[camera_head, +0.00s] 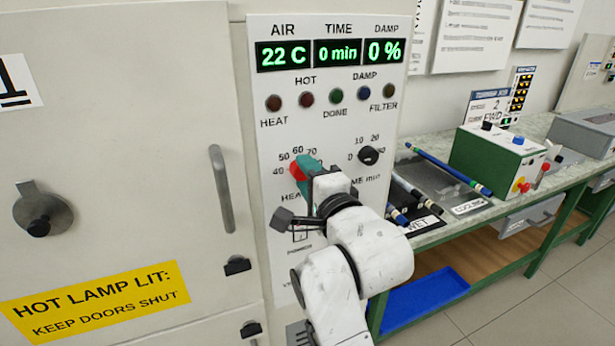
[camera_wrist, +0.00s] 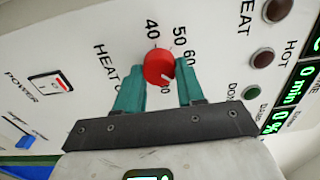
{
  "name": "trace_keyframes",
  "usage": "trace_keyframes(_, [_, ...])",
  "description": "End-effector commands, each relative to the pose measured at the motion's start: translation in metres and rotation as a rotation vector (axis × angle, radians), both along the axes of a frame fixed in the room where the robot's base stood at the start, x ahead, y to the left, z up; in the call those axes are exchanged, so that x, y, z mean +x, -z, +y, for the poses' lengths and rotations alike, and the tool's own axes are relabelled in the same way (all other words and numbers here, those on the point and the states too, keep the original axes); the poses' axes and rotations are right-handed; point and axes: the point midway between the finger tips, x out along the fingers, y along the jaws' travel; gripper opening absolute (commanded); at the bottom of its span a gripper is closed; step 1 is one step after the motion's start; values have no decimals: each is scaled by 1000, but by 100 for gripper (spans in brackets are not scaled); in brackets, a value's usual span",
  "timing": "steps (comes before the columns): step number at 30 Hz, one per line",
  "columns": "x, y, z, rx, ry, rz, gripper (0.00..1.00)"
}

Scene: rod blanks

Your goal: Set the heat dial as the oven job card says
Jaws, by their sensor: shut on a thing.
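The red heat dial (camera_wrist: 160,66) sits on the oven's white control panel and also shows in the head view (camera_head: 297,172). In the wrist view, 40, 50 and 60 show around it; other scale marks are partly hidden by my fingers. A small pale mark on its face seems to lie toward the lower right; I cannot tell its exact reading. My gripper (camera_wrist: 160,84) has its teal fingers on either side of the dial, shut on it. It also shows in the head view (camera_head: 304,168). White sheets (camera_head: 475,32) hang on the wall, their print too small to read.
Displays above (camera_head: 328,52) read 22 C, 0 min and 0 %. The black time dial (camera_head: 368,155) is right of my gripper. Oven doors with a handle (camera_head: 221,188) are at left. A bench (camera_head: 440,226) with rods and a green box (camera_head: 490,160) stands right.

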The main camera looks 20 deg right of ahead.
Motion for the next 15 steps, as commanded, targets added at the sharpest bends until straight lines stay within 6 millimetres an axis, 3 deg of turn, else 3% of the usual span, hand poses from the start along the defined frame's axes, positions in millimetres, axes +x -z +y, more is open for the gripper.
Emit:
trace_keyframes(7, [0, 1, -1, -1, 2, 4, 8])
trace_keyframes(8, [0, 1, -1, -1, 2, 4, 39])
trace_keyframes(15, [0, 1, -1, -2, 1, 2, 62])
